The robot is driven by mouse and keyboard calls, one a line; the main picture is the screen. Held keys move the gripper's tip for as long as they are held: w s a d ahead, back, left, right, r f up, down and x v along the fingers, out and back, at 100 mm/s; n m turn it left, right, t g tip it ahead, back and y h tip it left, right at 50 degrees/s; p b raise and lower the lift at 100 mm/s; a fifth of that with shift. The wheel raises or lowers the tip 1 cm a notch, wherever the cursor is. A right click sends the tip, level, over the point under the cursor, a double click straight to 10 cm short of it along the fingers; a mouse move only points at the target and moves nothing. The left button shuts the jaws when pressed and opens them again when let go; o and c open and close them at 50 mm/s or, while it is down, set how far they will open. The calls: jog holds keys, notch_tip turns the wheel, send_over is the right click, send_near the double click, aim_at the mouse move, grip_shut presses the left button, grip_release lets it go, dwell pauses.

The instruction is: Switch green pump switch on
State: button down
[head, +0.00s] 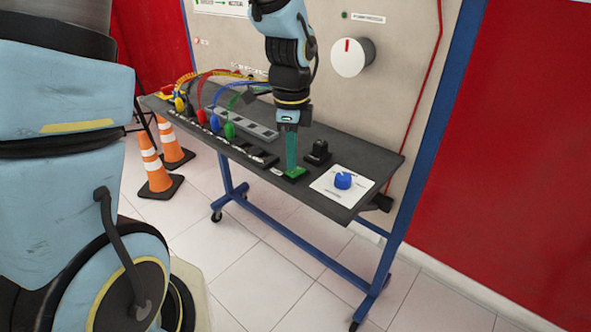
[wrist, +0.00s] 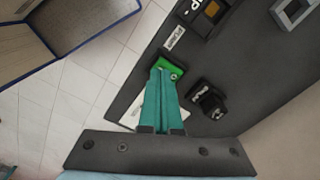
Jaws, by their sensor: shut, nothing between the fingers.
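The green pump switch (head: 293,173) is a small green rocker in a dark housing near the front edge of the grey shelf. It also shows in the wrist view (wrist: 171,67), beside a white label. My gripper (head: 291,168) is shut and empty, with its teal fingers pointing down at the switch. In the wrist view the fingertips (wrist: 161,73) are right at the green rocker and cover part of it. I cannot tell whether they touch it, or which way the rocker is tipped.
Coloured plugs with cables (head: 214,122) lie to the left. The panel (head: 395,75) rises behind the shelf (head: 360,163). Orange cones (head: 155,172) stand on the floor.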

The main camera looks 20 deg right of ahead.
aim_at(292, 173)
jog(key=shift+f+b, duration=0.6)
jog(key=shift+f, duration=0.4)
dwell(0.5)
jog(key=shift+r, duration=0.15)
notch_tip(292, 173, up, 7)
jog(key=p, duration=0.7)
dwell(0.3)
jog(key=a+r+n, duration=0.2)
jog(key=a+n, duration=0.9)
jog(key=a, duration=0.1)
jog(key=w+a+r+n+t, duration=0.1)
jog(key=a+n, duration=1.1)
jog(key=a, duration=0.1)
jog(key=shift+w+a+r+t, duration=0.15)
jog(key=shift+a+r+t, duration=0.05)
jog(key=shift+r+t, duration=0.15)
jog(key=c, duration=1.6)
grip_release()
